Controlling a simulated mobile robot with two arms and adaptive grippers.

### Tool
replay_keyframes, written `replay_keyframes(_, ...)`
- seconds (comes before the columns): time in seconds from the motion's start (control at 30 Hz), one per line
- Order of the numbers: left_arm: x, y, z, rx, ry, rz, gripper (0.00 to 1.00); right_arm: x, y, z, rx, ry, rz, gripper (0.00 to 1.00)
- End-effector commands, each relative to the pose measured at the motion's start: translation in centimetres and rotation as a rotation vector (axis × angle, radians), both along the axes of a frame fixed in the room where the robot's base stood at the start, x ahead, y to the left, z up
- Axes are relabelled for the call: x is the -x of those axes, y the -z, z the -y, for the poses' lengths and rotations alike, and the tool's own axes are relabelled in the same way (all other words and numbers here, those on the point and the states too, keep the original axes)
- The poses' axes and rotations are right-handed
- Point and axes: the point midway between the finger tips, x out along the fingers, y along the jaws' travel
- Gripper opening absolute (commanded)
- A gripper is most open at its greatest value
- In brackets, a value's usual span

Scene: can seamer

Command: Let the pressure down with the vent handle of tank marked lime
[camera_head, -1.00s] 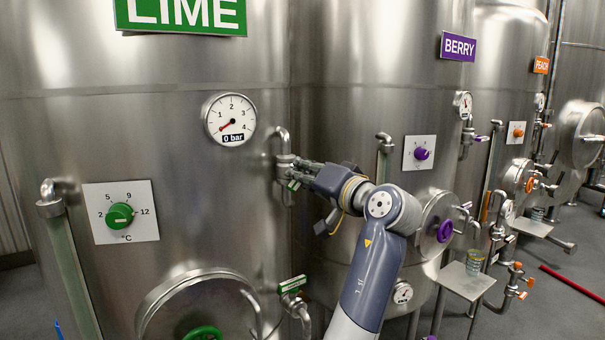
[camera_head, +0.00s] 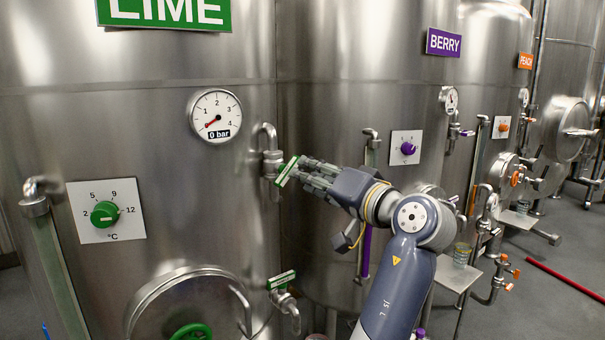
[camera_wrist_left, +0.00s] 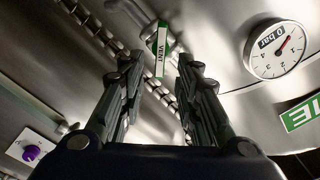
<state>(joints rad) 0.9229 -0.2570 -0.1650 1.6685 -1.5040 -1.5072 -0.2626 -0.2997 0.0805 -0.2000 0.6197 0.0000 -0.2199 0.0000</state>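The tank marked lime (camera_head: 235,110) fills the left of the head view. Its round gauge (camera_head: 215,116) reads 0 bar, with the red needle at the low end; the gauge also shows in the wrist view (camera_wrist_left: 275,50). The green and white vent handle (camera_head: 287,171) sticks out from the valve on a bent pipe (camera_head: 269,150) right of the gauge. In the left wrist view the handle (camera_wrist_left: 160,48), lettered VENT, lies just ahead of the fingertips. My left gripper (camera_wrist_left: 158,72) is open, with a finger on either side and nothing held. My right gripper is out of view.
A green temperature knob (camera_head: 105,214) is left of the gauge. A second green handle (camera_head: 281,280) sits on a tap below the vent. The round hatch (camera_head: 190,305) is at lower left. The berry tank (camera_head: 335,95) stands close behind my left arm.

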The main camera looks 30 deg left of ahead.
Motion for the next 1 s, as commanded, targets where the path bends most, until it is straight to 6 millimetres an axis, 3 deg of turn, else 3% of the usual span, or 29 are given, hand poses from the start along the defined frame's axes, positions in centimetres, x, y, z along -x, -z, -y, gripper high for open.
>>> replay_keyframes(0.27, 0.1, 0.0, 0.3, 0.0, 0.0, 0.0, 0.3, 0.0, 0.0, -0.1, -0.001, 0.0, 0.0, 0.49)
replay_keyframes(0.5, 0.3, 0.1, 0.4, 0.046, 0.001, 0.115, 0.83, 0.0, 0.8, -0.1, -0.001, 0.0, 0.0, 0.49)
replay_keyframes(1.0, 1.7, 0.5, 2.2, 0.443, 0.007, 1.074, 0.83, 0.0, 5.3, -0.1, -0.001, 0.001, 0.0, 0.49)
